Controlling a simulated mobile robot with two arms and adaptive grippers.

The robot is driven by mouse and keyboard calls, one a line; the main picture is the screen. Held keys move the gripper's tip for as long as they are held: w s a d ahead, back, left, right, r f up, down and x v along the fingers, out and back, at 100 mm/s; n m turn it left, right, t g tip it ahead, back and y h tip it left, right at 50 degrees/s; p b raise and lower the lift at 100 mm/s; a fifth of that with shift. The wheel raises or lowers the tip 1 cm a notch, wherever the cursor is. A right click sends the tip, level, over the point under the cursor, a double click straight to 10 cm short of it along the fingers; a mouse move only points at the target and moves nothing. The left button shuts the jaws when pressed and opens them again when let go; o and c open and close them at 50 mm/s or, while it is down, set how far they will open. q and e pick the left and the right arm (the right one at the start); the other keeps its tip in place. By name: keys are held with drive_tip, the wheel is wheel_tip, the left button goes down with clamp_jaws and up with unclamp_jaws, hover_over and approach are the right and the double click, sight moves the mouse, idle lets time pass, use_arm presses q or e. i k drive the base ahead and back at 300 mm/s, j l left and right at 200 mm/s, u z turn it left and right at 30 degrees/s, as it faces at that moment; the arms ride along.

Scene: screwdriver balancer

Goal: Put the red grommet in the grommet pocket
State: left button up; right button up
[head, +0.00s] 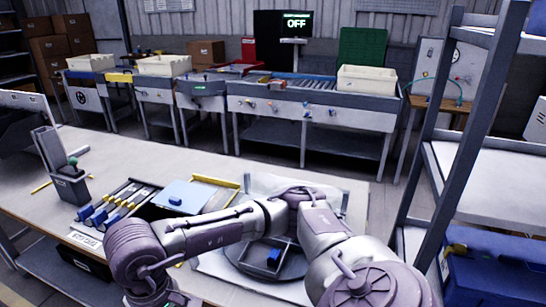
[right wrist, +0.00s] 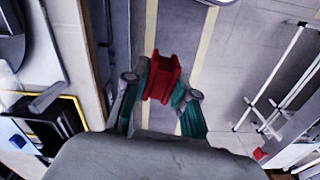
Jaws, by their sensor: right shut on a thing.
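In the right wrist view, the red grommet (right wrist: 162,78) is a spool shape with wide flanges. My right gripper (right wrist: 162,86) is shut on it, with its green-sided fingers at either side. The grommet is held beyond the table edge, with the floor behind it in that view. The head view shows neither the grommet nor a gripper; my arm links cover much of the table's front. I cannot pick out the grommet pocket with certainty in either view. My left gripper is not in view.
The worktable (head: 110,150) carries a tray of screwdrivers (head: 118,203), a light blue lidded box (head: 185,196), a grey upright stand (head: 68,180) and a round dark base (head: 290,268) partly behind my arm. A blue bin (head: 490,265) sits on the right rack.

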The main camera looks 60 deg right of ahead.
sight(255, 256)
drive_tip(key=k+l+u, duration=0.2)
drive_tip(key=l, duration=0.25)
drive_tip(key=k+l+u, duration=0.15)
drive_tip(key=k+l, duration=0.25)
drive_tip(key=l, duration=0.5)
drive_tip(key=k+l+u, duration=0.1)
drive_tip(key=l, duration=0.4)
